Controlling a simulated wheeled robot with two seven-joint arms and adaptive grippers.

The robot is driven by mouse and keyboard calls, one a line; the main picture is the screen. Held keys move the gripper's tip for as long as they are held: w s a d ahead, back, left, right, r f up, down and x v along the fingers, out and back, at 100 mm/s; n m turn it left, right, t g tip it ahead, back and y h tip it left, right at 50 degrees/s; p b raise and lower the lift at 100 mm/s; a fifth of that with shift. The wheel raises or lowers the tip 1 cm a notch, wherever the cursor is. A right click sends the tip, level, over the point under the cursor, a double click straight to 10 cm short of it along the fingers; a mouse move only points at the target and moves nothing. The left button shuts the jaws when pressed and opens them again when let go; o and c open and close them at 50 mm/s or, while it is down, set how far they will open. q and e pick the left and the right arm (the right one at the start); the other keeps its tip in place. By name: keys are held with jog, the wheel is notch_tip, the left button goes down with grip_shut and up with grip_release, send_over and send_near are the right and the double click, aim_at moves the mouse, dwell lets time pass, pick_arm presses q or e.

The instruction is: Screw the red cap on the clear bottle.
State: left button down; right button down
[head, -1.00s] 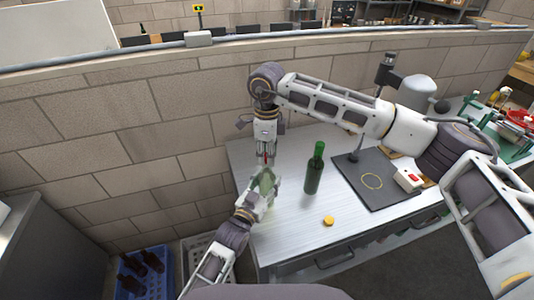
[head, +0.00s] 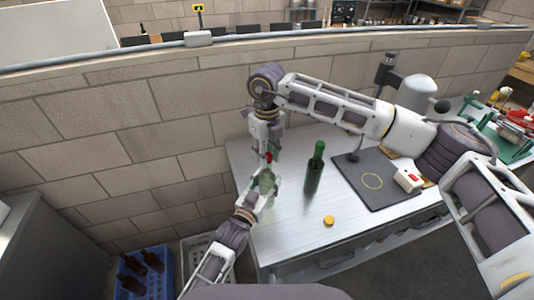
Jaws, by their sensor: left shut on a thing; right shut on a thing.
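The clear bottle (head: 266,182) stands upright on the metal table's left part, partly hidden by my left gripper. My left gripper (head: 264,193) is shut on the bottle's body from the front left. The red cap (head: 269,157) is at the top of the bottle's neck, between the fingers of my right gripper (head: 268,155). My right gripper points down from above and is shut on the cap. Whether the cap's thread is engaged is too small to tell.
A green bottle (head: 314,168) stands right of the clear bottle. A yellow cap (head: 328,220) lies near the table's (head: 290,235) front edge. A dark mat (head: 385,190) with a yellow ring and a post lies on the right. A blue crate (head: 146,272) with brown bottles stands on the floor.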

jog(key=m, duration=0.4)
jog(key=c, duration=1.1)
grip_release()
jog(key=shift+o, duration=0.2)
jog(key=shift+r, duration=0.1)
notch_tip(320, 180, up, 12)
pick_arm(q)
jog(key=c, duration=0.5)
grip_release()
jog(key=shift+c, duration=0.2)
jog(key=shift+s, duration=0.15)
